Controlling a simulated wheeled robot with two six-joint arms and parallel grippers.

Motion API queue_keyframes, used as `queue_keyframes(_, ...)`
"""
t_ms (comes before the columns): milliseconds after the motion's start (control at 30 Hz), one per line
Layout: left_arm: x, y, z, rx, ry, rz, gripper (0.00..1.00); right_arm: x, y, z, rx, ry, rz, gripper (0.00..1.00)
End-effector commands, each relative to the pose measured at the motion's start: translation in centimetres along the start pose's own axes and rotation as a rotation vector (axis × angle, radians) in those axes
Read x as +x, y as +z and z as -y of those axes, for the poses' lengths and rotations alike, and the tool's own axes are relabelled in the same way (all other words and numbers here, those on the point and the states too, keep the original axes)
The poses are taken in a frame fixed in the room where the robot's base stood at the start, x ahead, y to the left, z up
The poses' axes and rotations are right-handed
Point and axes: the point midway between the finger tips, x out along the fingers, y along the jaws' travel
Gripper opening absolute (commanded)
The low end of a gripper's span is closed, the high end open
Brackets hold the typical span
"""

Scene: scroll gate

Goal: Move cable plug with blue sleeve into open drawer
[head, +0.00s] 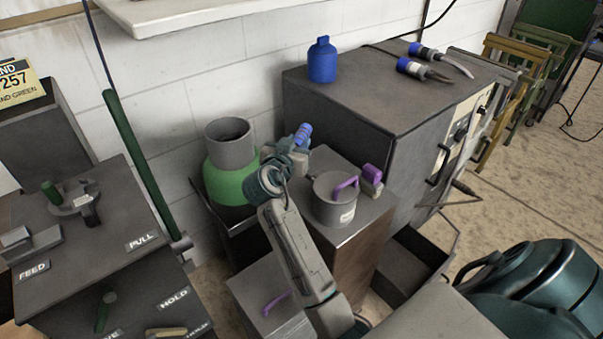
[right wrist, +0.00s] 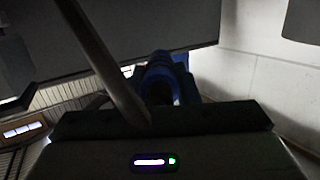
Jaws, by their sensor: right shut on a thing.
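My right gripper (head: 298,143) is shut on a blue-sleeved plug (head: 304,131), held up beside the green-banded grey vessel. Only its blue end shows clearly in the head view; in the right wrist view the blue part (right wrist: 160,72) is dark and partly hidden by the gripper. Two more plugs with blue sleeves, a farther one (head: 428,51) and a nearer one (head: 413,68), lie on top of the grey cabinet (head: 335,88). An open drawer (head: 400,275) shows low by the cabinet, right of and below the gripper. My left gripper is not in view.
A lidded grey pot (head: 334,205) with a purple handle stands on a lower block near my right arm. The grey vessel with a green band (head: 228,175) is just left of the gripper. A blue bottle (head: 322,62) stands on the cabinet. A white wall is behind.

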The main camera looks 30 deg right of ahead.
Motion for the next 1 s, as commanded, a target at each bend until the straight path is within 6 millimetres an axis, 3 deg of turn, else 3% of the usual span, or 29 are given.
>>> queue_keyframes(33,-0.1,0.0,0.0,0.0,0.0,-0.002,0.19,0.2,1.5,0.0,-0.006,0.001,0.003,0.0)
queue_keyframes(200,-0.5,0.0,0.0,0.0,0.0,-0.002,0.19,0.7,4.7,0.0,-0.003,-0.001,0.001,0.0)
queue_keyframes(600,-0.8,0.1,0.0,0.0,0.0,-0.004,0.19,1.4,9.2,0.0,-0.002,-0.001,0.001,0.0)
queue_keyframes(1000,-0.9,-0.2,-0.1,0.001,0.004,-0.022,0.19,1.5,10.0,0.0,0.0,-0.002,-0.001,0.0)
